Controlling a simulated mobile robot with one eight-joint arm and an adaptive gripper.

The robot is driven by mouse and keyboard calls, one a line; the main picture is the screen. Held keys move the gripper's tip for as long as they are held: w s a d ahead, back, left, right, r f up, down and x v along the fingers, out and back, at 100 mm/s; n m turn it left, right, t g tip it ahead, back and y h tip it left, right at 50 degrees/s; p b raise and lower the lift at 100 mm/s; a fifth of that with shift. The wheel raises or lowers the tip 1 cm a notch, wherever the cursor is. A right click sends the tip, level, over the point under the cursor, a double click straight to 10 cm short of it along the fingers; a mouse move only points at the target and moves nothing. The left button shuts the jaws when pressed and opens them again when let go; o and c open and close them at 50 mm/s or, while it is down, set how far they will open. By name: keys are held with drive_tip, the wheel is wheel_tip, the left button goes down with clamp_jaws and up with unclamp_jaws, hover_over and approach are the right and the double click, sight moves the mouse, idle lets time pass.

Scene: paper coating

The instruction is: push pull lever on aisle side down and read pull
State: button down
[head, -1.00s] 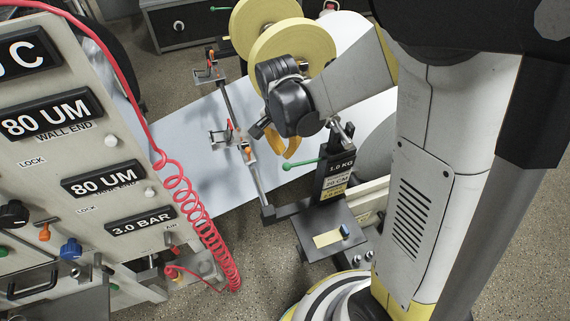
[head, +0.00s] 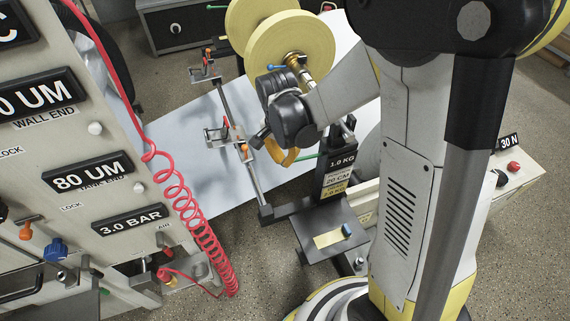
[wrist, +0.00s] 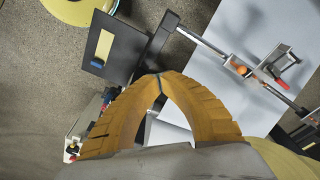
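My gripper (head: 282,157) has orange fingers and hangs over the web beside a black post. In the wrist view its two fingertips (wrist: 160,78) meet, with nothing seen between them. A green lever (head: 308,155) sticks out left from the post, just right of the fingers; its outer end is hidden behind them. I cannot tell whether they touch. The post carries a "1.0 KG" plate (head: 342,162) with a "20 CM" label below. A "30 N" display (head: 509,141) stands at the right, partly behind my arm.
A black plate (head: 327,240) with a yellow strip lies below the post; it also shows in the wrist view (wrist: 120,28). The control panel (head: 60,150) and coiled red hose (head: 190,210) stand left. Yellow rolls (head: 290,48) stand behind. The white web (head: 215,165) spreads beneath.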

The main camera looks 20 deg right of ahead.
wheel_tip(320, 180, down, 4)
drive_tip(key=b, duration=0.4)
drive_tip(key=shift+f, duration=0.25)
drive_tip(key=shift+s+a+r, duration=0.1)
drive_tip(key=shift+r, duration=0.05)
drive_tip(key=shift+s+a+r+p, duration=0.2)
drive_tip(key=shift+s+a+r, duration=0.05)
drive_tip(key=shift+s+a, duration=0.25)
drive_tip(key=shift+s+a+r+p, duration=0.2)
drive_tip(key=shift+s+a, duration=0.2)
drive_tip(key=shift+a, duration=0.15)
drive_tip(key=shift+r, duration=0.1)
wheel_tip(320, 180, up, 12)
drive_tip(key=shift+s+a, duration=0.35)
drive_tip(key=shift+a, duration=0.1)
